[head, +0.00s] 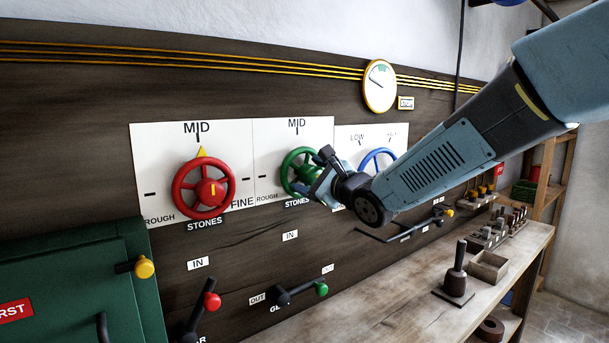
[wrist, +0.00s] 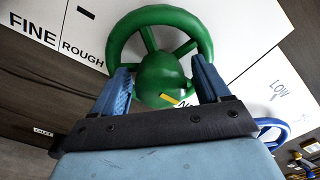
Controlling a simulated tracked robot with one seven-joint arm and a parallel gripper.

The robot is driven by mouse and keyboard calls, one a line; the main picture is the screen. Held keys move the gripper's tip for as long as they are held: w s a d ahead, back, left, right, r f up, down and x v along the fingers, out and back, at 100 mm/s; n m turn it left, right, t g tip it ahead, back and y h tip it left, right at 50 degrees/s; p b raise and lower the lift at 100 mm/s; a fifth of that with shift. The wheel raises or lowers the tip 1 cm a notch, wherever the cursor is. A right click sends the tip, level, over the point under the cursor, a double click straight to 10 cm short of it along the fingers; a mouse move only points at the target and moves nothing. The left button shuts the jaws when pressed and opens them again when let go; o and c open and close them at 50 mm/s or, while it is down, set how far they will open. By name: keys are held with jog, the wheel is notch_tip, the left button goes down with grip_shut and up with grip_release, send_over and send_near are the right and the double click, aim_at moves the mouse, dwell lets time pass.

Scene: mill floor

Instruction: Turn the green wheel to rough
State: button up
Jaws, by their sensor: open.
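The green wheel (head: 287,168) is mounted on a white plate marked MID at the top and ROUGH at the lower left. In the wrist view the green wheel (wrist: 160,68) fills the upper middle, with a small yellow mark low on its hub. My gripper (wrist: 164,80) is open, one blue finger on each side of the hub; I cannot tell whether they touch it. In the head view my gripper (head: 311,184) covers the wheel's right side.
A red wheel (head: 205,190) stands close on the left, its yellow pointer at MID. A blue wheel (head: 377,160) is close on the right, partly behind my arm. Levers (head: 300,292) are below. A bench (head: 420,285) with a peg and an open box runs along the right.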

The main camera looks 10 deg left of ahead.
jog(key=shift+x, duration=1.05)
